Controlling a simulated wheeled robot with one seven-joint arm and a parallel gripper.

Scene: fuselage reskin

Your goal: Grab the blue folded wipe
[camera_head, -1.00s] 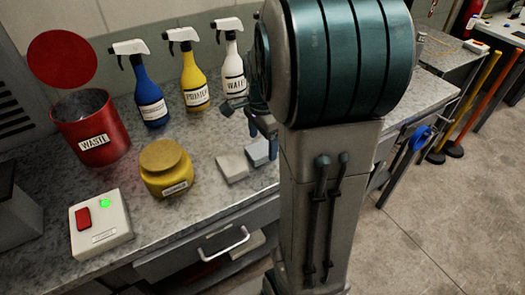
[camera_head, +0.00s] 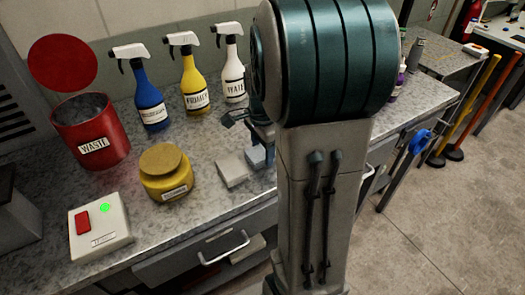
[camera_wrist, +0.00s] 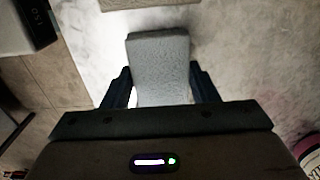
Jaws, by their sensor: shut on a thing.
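The blue folded wipe (camera_head: 256,155) is a small pale blue-grey pad on the speckled counter, just right of a whiter folded wipe (camera_head: 231,169). In the wrist view the blue wipe (camera_wrist: 159,62) runs between my two dark fingers, which press against its sides. My gripper (camera_wrist: 160,92) is shut on it. In the head view my gripper (camera_head: 262,140) is above and around the right part of the wipe, partly hidden by my arm. I cannot tell whether the wipe is clear of the counter.
A yellow jar (camera_head: 166,180) stands left of the wipes. Blue (camera_head: 151,105), yellow (camera_head: 194,90) and white (camera_head: 232,75) spray bottles stand behind. The counter's front edge (camera_head: 200,235) is near.

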